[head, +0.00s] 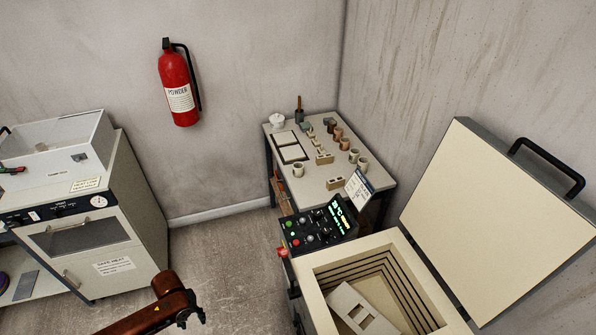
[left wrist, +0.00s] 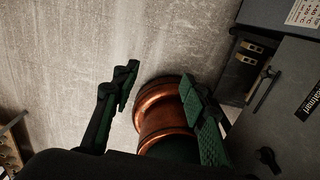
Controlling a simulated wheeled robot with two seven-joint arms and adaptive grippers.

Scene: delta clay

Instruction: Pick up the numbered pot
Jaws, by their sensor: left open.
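Several small pots and cups stand on a worktable (head: 315,186) in the far corner of the head view. Among them are a brown cup (head: 337,132) and a pale cup (head: 362,164). They are too small for me to read a number on any. My left gripper (head: 192,314) is low in the head view, over the floor and well short of that table. In the left wrist view its fingers (left wrist: 158,80) are spread apart with no pot between them. A copper-coloured rounded part, apparently my own, shows behind them. My right gripper is out of view.
An open kiln (head: 318,270) with a raised lid (head: 500,220) stands at the right, its control panel (head: 318,226) facing me. A cabinet (head: 140,215) with a clear-lidded box stands at the left. Bare floor (head: 225,250) lies between them.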

